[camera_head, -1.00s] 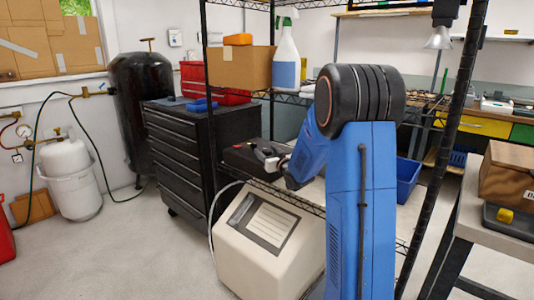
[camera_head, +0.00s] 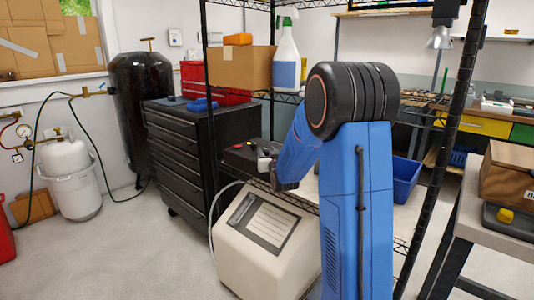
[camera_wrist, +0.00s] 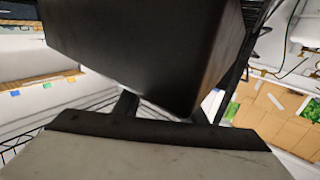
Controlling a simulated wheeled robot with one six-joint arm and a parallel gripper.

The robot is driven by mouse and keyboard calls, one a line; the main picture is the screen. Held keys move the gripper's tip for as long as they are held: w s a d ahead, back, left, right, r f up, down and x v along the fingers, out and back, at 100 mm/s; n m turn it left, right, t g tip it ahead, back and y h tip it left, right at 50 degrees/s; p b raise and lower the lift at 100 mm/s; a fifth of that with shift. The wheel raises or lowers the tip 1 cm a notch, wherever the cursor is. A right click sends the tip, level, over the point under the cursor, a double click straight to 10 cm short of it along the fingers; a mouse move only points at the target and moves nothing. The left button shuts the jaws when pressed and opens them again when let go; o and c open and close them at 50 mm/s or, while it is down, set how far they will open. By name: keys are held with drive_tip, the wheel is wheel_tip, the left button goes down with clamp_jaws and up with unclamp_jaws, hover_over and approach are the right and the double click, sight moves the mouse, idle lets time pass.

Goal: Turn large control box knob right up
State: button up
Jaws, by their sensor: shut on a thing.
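The dark control box (camera_head: 240,158) sits on the wire shelf at the middle of the head view. In the wrist view the black box (camera_wrist: 135,45) fills the upper middle. My gripper (camera_head: 266,164) is at the right side of the control box in the head view, shut on its large knob. The knob itself is mostly hidden by my gripper and arm. In the wrist view my gripper's two dark fingers (camera_wrist: 163,112) reach up to the box, and their tips are hidden behind it. The knob's angle cannot be told.
A cream machine (camera_head: 264,245) stands below the shelf. Black shelf posts (camera_head: 207,110) rise beside the control box. A cardboard box (camera_head: 240,67) and a spray bottle (camera_head: 287,62) stand on the shelf above. A black drawer cabinet (camera_head: 180,150) is to the left.

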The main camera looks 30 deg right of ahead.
drive_tip(key=m+g+h, duration=0.2)
drive_tip(key=h, duration=0.1)
drive_tip(key=m+g+h, duration=0.2)
drive_tip(key=m+h, duration=0.1)
drive_tip(key=h, duration=0.1)
drive_tip(key=shift+a+m+h, duration=0.1)
drive_tip(key=shift+m+h, duration=0.2)
drive_tip(key=m+g+h, duration=0.4)
drive_tip(key=g, duration=0.2)
drive_tip(key=shift+w+m, duration=0.1)
drive_tip(key=shift+m, duration=0.2)
drive_tip(key=m+g+h, duration=0.1)
drive_tip(key=m+g, duration=0.1)
drive_tip(key=g, duration=0.2)
drive_tip(key=m+g, duration=0.3)
drive_tip(key=g, duration=0.1)
drive_tip(key=shift+m+g+h, duration=0.3)
drive_tip(key=shift+h, duration=0.1)
drive_tip(key=m+g+y, duration=0.1)
drive_tip(key=m+g, duration=0.1)
drive_tip(key=g, duration=0.1)
drive_tip(key=m+g+y, duration=0.1)
drive_tip(key=m+g, duration=0.1)
drive_tip(key=g, duration=0.2)
drive_tip(key=shift+m, duration=0.3)
drive_tip(key=shift+g, duration=0.3)
drive_tip(key=o, duration=1.1)
drive_tip(key=shift+d, duration=0.2)
drive_tip(key=shift+c, duration=0.2)
drive_tip(key=shift+a, duration=0.15)
